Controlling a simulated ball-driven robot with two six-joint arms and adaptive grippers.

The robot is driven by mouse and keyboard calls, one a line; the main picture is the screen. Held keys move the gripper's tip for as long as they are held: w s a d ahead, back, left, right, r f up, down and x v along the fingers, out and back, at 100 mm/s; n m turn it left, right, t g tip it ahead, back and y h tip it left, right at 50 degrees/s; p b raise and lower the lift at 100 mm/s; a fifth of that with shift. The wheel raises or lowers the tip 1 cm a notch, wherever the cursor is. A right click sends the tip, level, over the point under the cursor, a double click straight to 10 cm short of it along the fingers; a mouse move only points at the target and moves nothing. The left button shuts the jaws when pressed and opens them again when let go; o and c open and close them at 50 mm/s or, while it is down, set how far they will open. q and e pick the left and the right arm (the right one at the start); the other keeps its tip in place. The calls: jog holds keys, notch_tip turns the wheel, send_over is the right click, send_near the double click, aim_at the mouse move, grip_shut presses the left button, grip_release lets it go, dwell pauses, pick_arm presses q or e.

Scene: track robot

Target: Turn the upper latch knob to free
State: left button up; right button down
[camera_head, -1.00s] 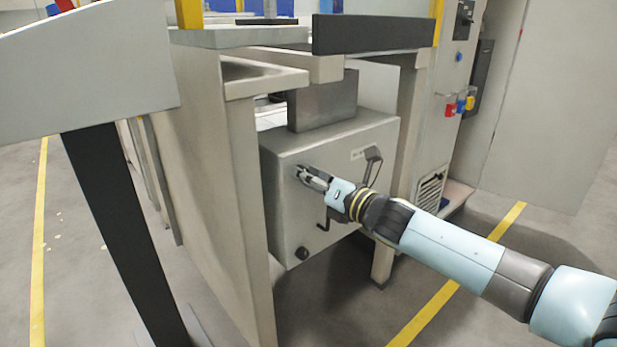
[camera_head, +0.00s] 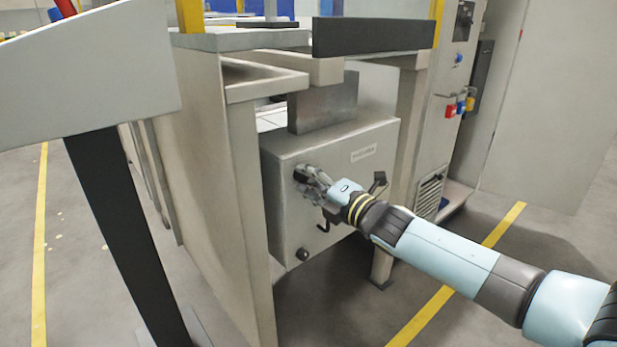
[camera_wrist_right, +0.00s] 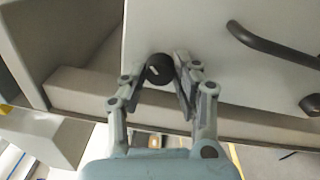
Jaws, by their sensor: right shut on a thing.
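The upper latch knob (camera_wrist_right: 159,69) is round and black with a pale mark on its face. It sits on the front of a light grey box (camera_head: 285,220) under the bench. My right gripper (camera_head: 303,178) is at the box's upper left corner; in the right wrist view its fingers (camera_wrist_right: 160,80) are closed on the knob from both sides. In the head view the fingers largely hide the knob. A lower black knob (camera_head: 302,254) is at the box's bottom left and also shows in the wrist view (camera_wrist_right: 311,104). My left gripper is out of view.
A black bar handle (camera_wrist_right: 270,45) stands out from the box front between the two knobs. A bench leg (camera_head: 245,190) rises close to the left of the box. The bench top (camera_head: 240,40) overhangs it. A grey cabinet (camera_head: 450,110) stands to the right.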

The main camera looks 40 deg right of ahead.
jog(key=m+p, duration=0.1)
jog(key=m, duration=0.3)
jog(key=shift+m, duration=0.4)
jog(key=m+p, duration=0.1)
jog(key=m, duration=0.2)
jog(key=shift+h, duration=0.3)
jog(key=shift+m+p, duration=0.3)
jog(key=shift+m, duration=0.8)
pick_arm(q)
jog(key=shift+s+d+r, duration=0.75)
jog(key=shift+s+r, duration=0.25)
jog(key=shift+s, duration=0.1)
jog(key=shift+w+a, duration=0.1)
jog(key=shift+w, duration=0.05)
pick_arm(e)
jog(key=shift+f, duration=0.1)
jog(key=c, duration=1)
grip_release()
